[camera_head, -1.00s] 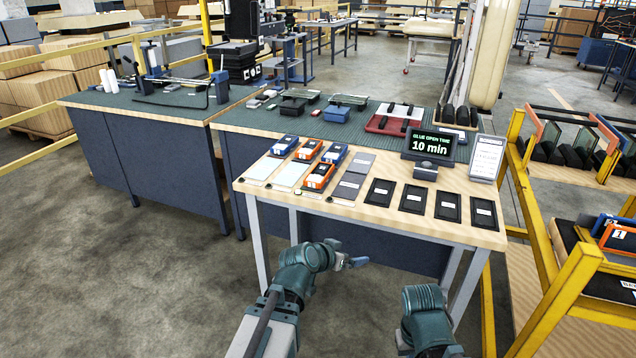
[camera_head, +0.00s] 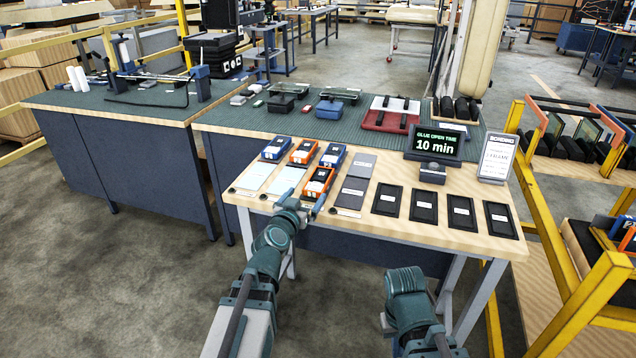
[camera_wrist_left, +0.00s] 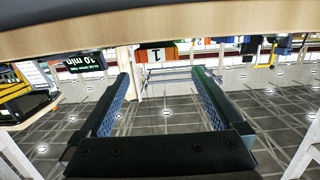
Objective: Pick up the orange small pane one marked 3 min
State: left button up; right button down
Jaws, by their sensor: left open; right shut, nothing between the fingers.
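Two orange-framed small items lie on the near wooden table in the head view: a rear one (camera_head: 303,152) and a front one (camera_head: 318,180). Their markings are too small to read, so I cannot tell which bears 3 min. My left gripper (camera_head: 307,207) is open at the table's front edge, just in front of the front orange item. In the left wrist view the open fingers (camera_wrist_left: 160,88) have nothing between them, and the table edge crosses the top. My right arm shows at the bottom of the head view, but its gripper is not visible.
Blue-framed items (camera_head: 277,148) flank the rear orange one. Several black trays (camera_head: 423,206) lie to the right. A display reading 10 min (camera_head: 435,145) and a white sign (camera_head: 497,157) stand behind them. A yellow rack (camera_head: 545,215) stands at right.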

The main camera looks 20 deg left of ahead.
aim_at(319, 178)
pick_arm(q)
jog(key=w, duration=0.4)
jog(key=w+f+b, duration=0.1)
jog(key=w, duration=0.2)
jog(key=shift+d, duration=0.15)
jog(key=shift+w+d+f+b, duration=0.1)
jog(key=shift+w+f+b, duration=0.1)
jog(key=shift+w, duration=0.65)
jog(key=shift+w+d+f+b, duration=0.1)
jog(key=shift+w+f+b, duration=0.15)
jog(key=shift+w, duration=0.55)
jog(key=shift+w+d+f+b, duration=0.1)
jog(key=shift+w+f+b, duration=0.1)
jog(key=shift+w, duration=0.65)
jog(key=shift+s, duration=0.1)
jog(key=shift+a, duration=0.1)
grip_shut()
jog(key=shift+r, duration=0.15)
